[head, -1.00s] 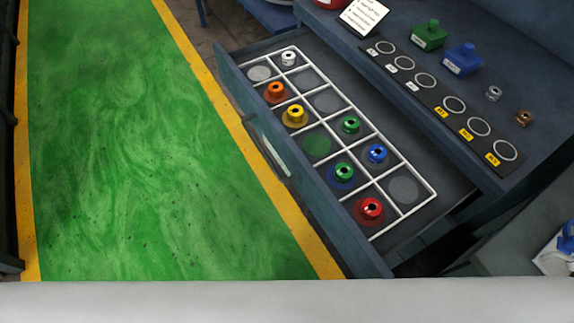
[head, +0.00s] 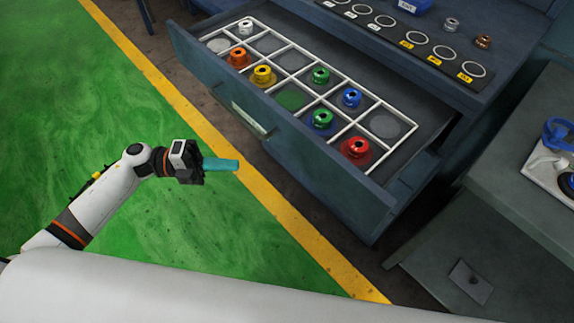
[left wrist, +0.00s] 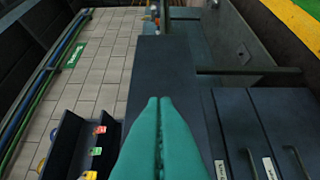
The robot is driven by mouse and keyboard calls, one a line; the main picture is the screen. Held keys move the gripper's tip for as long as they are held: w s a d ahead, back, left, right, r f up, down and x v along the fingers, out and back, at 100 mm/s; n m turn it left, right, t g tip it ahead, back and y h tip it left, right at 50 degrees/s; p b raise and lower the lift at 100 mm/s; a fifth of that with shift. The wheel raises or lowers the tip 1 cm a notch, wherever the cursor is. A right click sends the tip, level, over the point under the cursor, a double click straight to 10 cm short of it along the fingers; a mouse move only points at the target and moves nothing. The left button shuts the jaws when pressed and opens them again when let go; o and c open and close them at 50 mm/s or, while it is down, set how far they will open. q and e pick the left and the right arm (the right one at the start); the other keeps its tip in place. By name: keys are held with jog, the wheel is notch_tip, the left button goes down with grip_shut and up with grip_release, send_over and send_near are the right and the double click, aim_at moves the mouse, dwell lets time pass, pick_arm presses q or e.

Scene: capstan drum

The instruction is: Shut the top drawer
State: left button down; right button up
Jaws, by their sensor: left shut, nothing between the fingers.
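The top drawer (head: 315,165) stands pulled out from the blue bench in the head view, with a pale handle (head: 250,118) on its front. Its white-grid compartments hold several coloured knob-like pieces, among them a red one (head: 355,148) at the near end and an orange one (head: 238,57) farther back. My left gripper (head: 230,164) is shut and empty over the floor, left of the drawer front and apart from it. Its teal fingers (left wrist: 160,105) lie together in the left wrist view. My right gripper is not in view.
The bench top (head: 400,60) carries a row of marked rings and small metal pieces behind the drawer. A grey cabinet (head: 520,180) stands at the right. The green floor (head: 60,120) with its yellow stripe is clear left of the drawer.

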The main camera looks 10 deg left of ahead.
pick_arm(q)
jog(key=p, duration=0.2)
send_near(305, 156)
jog(key=s, duration=0.3)
jog(key=w+d, duration=0.1)
jog(key=w+d+p, duration=0.1)
jog(key=d, duration=0.1)
jog(key=w+d, duration=0.1)
jog(key=d, duration=0.1)
jog(key=shift+d, duration=0.1)
jog(key=shift+w+d+f, duration=0.1)
jog(key=shift+w+d, duration=0.2)
jog(key=shift+w, duration=0.05)
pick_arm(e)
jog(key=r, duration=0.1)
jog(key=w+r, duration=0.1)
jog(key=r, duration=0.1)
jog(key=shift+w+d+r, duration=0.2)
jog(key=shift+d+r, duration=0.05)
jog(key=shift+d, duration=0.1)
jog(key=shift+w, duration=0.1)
